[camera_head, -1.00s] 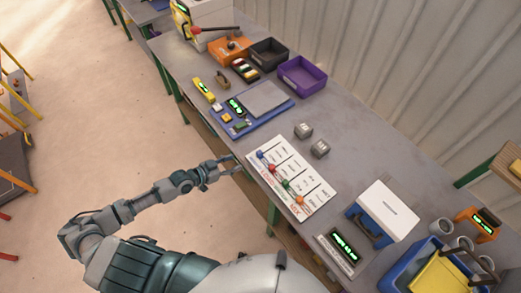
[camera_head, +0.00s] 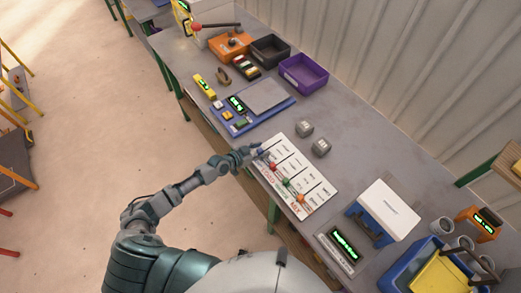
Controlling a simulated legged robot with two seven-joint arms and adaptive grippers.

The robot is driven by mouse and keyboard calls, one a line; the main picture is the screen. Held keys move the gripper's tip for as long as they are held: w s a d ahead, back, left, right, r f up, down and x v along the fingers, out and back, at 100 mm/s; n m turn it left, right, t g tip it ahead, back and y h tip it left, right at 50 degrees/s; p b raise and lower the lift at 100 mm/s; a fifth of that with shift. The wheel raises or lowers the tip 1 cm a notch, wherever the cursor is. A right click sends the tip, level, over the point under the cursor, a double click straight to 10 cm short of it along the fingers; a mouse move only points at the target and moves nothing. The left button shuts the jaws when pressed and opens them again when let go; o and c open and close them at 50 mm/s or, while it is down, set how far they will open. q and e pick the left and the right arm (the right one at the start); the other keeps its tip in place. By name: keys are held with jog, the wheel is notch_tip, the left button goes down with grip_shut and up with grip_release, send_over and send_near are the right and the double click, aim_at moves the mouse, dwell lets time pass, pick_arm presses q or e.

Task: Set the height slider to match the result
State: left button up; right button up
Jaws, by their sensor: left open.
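A white slider board (camera_head: 302,168) lies on the bench near its front edge. Its sliders have coloured knobs: a red knob (camera_head: 272,167), a green knob (camera_head: 287,182) and an orange knob (camera_head: 301,199). A blue knob (camera_head: 261,153) sits at the board's far left end. My left gripper (camera_head: 258,152) is open at this blue knob, partly covering it; I cannot tell whether it touches it. Which slider is for height is too small to read. My right gripper is not in view.
A black display (camera_head: 342,246) sits at the front. The purple bin (camera_head: 303,72) is farther back.

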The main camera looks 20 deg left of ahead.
aim_at(266, 149)
pick_arm(q)
jog(key=shift+a, duration=0.15)
grip_shut()
jog(key=shift+w+d, duration=0.3)
jog(key=shift+w+d+b, duration=0.8)
jog(key=shift+w+d, duration=0.05)
jog(key=shift+w, duration=0.25)
grip_release()
jog(key=shift+a, duration=0.1)
